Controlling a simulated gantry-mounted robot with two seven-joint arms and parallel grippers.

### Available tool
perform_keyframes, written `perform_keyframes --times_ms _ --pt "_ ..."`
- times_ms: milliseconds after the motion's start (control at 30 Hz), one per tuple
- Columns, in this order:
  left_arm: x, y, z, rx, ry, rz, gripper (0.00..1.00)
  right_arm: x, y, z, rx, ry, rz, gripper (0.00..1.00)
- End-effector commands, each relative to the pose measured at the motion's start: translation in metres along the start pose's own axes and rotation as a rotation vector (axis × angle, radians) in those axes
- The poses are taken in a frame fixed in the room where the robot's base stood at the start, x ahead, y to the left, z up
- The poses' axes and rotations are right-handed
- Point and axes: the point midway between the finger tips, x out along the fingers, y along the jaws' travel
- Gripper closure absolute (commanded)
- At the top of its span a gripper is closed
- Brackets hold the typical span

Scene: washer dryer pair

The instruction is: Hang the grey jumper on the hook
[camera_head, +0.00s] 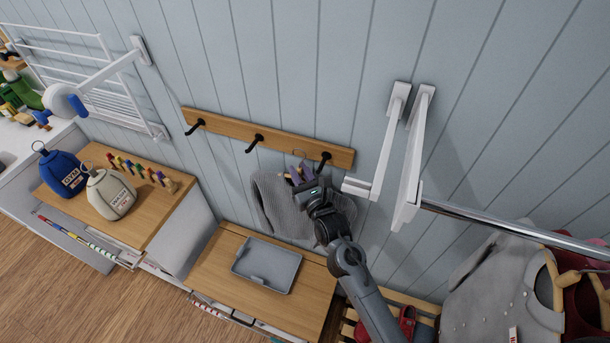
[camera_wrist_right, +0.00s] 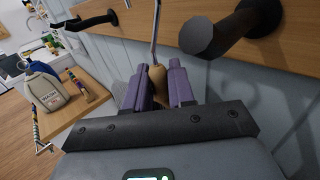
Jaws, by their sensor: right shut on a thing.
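The grey jumper (camera_head: 268,203) hangs below my right gripper (camera_head: 302,178), in front of the wall under the rail. The gripper is shut on the wooden neck of its hanger (camera_wrist_right: 157,78), between purple fingers (camera_wrist_right: 158,88). The hanger's thin metal hook rises above the fingers in the wrist view. The wooden rail (camera_head: 225,126) carries black hooks; the right hook (camera_head: 323,160) is just right of the hanger's hook. This black hook also looms large in the wrist view (camera_wrist_right: 235,30). I cannot tell whether hanger and hook touch. The left gripper is not in view.
The middle hook (camera_head: 254,143) and left hook (camera_head: 194,127) are bare. White wall brackets (camera_head: 411,160) and a metal rod (camera_head: 500,224) with hung clothes stand close on the right. Below is a wooden top with a grey tray (camera_head: 267,264). Bags (camera_head: 110,194) stand at left.

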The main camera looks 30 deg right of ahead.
Motion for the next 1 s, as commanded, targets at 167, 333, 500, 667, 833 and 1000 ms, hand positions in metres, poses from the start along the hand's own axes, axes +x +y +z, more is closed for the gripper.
perform_keyframes --times_ms 167,333,500,667,833,1000 --pt "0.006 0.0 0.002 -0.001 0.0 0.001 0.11 0.011 0.01 0.001 0.0 -0.005 0.001 1.0" --pt "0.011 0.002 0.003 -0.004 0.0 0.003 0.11 0.02 0.019 0.001 0.001 -0.005 0.001 1.0" --pt "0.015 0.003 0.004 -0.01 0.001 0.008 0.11 0.029 0.028 0.001 0.001 -0.005 0.0 1.0" --pt "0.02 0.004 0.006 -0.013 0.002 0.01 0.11 0.037 0.037 0.001 0.0 -0.005 0.0 1.0" --pt "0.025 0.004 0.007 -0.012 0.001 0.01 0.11 0.046 0.046 0.001 0.0 -0.005 0.0 1.0" --pt "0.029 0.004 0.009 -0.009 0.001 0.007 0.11 0.056 0.055 0.001 0.0 -0.005 0.001 1.0"
